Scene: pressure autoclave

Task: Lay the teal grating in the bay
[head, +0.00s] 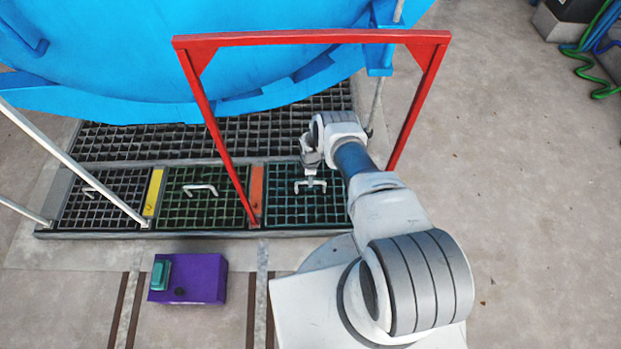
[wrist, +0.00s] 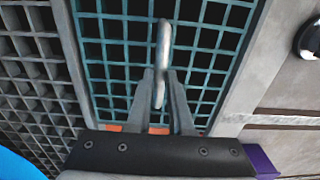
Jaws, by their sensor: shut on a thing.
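The teal grating (head: 330,212) lies in the right end of the row of floor gratings, to the right of the orange divider (head: 256,192). It looks about level with its surroundings. My gripper (head: 311,176) is above it, shut on its pale bar handle (head: 318,185). In the wrist view the fingers (wrist: 161,88) stand on both sides of the handle (wrist: 164,45), with the teal grating (wrist: 205,47) below. The bay's grey edge (wrist: 243,80) runs along the grating. My arm hides its right side in the head view. I cannot tell whether it sits fully down.
A red frame (head: 310,38) stands around my arm, with posts on both sides. The blue vessel (head: 180,60) overhangs the back grating. A green grating (head: 195,210) and a yellow divider (head: 154,191) are to the left. A purple box (head: 205,280) stands in front.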

